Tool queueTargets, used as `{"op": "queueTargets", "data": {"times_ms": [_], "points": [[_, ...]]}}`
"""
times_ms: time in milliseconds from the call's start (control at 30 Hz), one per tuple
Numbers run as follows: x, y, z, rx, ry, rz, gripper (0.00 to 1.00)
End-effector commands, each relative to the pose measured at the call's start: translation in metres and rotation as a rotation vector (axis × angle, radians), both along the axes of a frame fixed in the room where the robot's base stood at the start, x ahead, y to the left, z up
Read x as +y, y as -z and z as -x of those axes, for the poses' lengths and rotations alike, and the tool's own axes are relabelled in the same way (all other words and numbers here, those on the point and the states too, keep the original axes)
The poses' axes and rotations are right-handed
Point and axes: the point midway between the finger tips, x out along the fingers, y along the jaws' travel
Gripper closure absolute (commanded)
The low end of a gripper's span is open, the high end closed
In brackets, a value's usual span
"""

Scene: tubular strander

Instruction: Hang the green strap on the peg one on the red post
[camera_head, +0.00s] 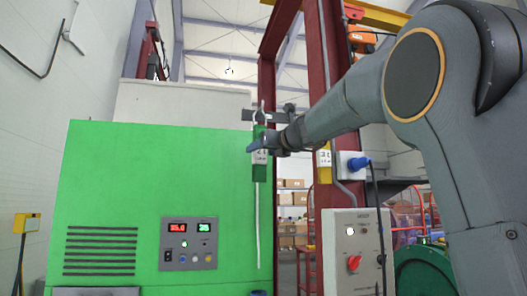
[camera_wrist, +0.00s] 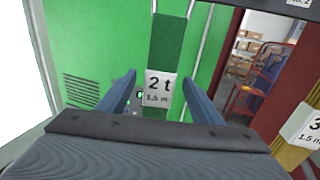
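The green strap (camera_head: 259,172) hangs upright below a dark horizontal bar (camera_head: 245,115), near the red post (camera_head: 267,88). White loops show at its top. It bears a white label reading "2 t 1.5 m", clear in the wrist view, where the strap (camera_wrist: 167,45) hangs in front of the green cabinet. My gripper (camera_head: 258,145) is at the strap's label in the head view. In the wrist view its blue fingers (camera_wrist: 160,88) stand apart, one on each side of the strap, with gaps between. A "No. 2" tag shows at the top right; I cannot make out peg one.
A yellow strap (camera_head: 324,166) with a white label hangs to the right on red steelwork, beside a blue-plugged socket (camera_head: 353,164). The green cabinet (camera_head: 110,200) stands behind on the left. A grey control box (camera_head: 352,250) with a red knob stands at lower right.

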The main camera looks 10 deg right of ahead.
Motion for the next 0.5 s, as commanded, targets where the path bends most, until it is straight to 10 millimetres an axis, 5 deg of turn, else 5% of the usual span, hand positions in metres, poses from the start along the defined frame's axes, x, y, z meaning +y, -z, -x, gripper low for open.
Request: {"op": "queueTargets", "data": {"times_ms": [267,500], "points": [[-0.001,0.001,0.001,0.001,0.000,0.000,0.41],[-0.008,0.001,0.027,-0.001,0.002,0.001,0.41]]}}
